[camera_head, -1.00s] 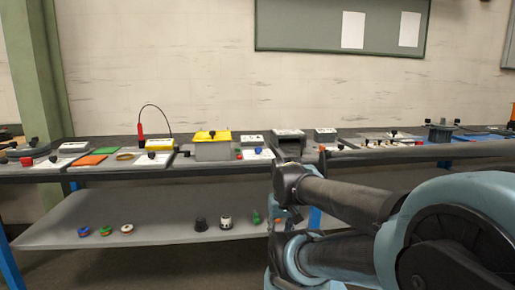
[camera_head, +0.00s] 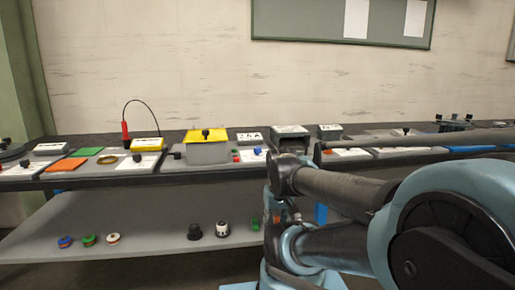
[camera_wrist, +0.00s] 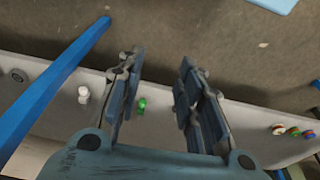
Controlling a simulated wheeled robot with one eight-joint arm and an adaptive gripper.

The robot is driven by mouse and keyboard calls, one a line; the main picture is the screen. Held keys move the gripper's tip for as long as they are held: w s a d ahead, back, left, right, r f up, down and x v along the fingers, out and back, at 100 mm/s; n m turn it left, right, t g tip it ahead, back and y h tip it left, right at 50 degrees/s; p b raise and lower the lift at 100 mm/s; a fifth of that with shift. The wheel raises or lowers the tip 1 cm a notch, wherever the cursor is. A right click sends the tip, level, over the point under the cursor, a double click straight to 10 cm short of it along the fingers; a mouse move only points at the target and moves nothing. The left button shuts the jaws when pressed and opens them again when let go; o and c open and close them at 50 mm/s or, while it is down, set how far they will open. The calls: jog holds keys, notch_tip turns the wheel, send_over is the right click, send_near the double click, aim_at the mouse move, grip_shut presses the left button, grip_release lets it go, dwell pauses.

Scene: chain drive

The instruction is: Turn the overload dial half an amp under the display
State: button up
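A small light box (camera_head: 249,137) on the bench carries dark characters that look like a number and "A"; it may be the display, but the value is too small to read surely. I cannot tell which knob is the overload dial. My gripper (camera_wrist: 160,65) is open and empty in the wrist view, with the lower shelf behind its fingers; the head view does not show it clearly.
The bench top (camera_head: 180,169) is crowded with plates, boxes and a red probe (camera_head: 125,133). The lower shelf (camera_head: 155,243) holds several small coloured pieces and two dark-based knobs. My arm covers the right front of the bench.

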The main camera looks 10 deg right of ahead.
jog(key=shift+o, duration=1.3)
jog(key=shift+s+r, duration=0.25)
notch_tip(320, 180, up, 33)
jog(key=m+g, duration=0.2)
jog(key=m, duration=1.3)
send_over(258, 150)
jog(key=w, duration=0.2)
jog(key=f, duration=1.7)
jog(key=shift+d, duration=0.2)
jog(key=shift+c, duration=0.6)
jog(key=c, duration=0.9)
